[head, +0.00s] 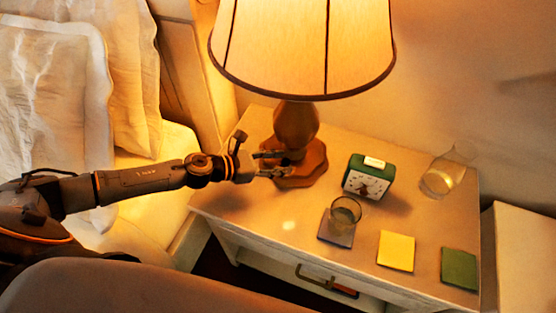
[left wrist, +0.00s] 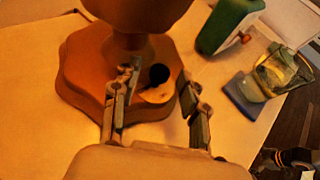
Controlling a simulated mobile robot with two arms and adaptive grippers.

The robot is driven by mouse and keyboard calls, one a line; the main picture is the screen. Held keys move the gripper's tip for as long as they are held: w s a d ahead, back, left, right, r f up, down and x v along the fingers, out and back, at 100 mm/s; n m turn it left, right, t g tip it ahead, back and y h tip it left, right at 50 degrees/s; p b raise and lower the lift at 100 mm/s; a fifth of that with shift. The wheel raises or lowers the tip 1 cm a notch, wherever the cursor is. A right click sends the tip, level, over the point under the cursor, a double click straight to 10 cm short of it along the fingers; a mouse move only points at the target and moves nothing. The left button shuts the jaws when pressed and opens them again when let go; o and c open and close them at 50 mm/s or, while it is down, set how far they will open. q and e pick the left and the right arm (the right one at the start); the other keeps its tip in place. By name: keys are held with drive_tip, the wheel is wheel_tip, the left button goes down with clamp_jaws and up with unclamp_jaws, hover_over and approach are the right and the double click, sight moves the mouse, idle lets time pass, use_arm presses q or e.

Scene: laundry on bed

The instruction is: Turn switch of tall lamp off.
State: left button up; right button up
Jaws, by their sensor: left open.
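The tall lamp (head: 297,125) stands lit on the nightstand, with a pleated shade (head: 300,45) and a turned wooden base. In the left wrist view its scalloped base (left wrist: 85,75) carries a round dark switch knob (left wrist: 159,74) on a lighter disc. My left gripper (head: 272,164) reaches in from the left at the lamp's base. In the left wrist view the left gripper (left wrist: 160,92) is open, with one finger on each side of the knob. I cannot tell whether either finger touches it.
The nightstand (head: 270,235) also holds a green clock (head: 368,177), a glass (head: 345,213) on a bluish coaster, a tilted glass carafe (head: 440,177), a yellow coaster (head: 396,251) and a green coaster (head: 459,269). The bed with pillows (head: 50,80) is at left. The drawer (head: 300,280) is partly open.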

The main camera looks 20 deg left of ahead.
use_arm(q)
clamp_jaws()
